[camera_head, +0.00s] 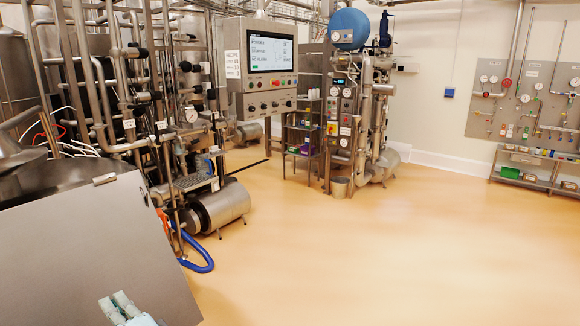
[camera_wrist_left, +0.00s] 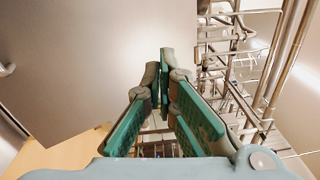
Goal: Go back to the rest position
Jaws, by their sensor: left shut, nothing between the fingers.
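My left gripper (camera_head: 118,306) shows at the bottom left of the head view, in front of the grey metal panel of the hopper (camera_head: 90,255). In the left wrist view its green-padded fingers (camera_wrist_left: 165,75) have their tips together with nothing between them. The panel (camera_wrist_left: 90,60) fills much of the upper left of that view. I cannot tell the exact gap between the fingers and the panel. My right gripper is not in view.
A steel machine with pipes and a motor (camera_head: 220,205) stands behind the panel, with a blue hose (camera_head: 200,262) on the floor. A control screen (camera_head: 270,52) and shelf rack (camera_head: 302,135) stand further back. The orange floor (camera_head: 400,260) is clear at centre and right.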

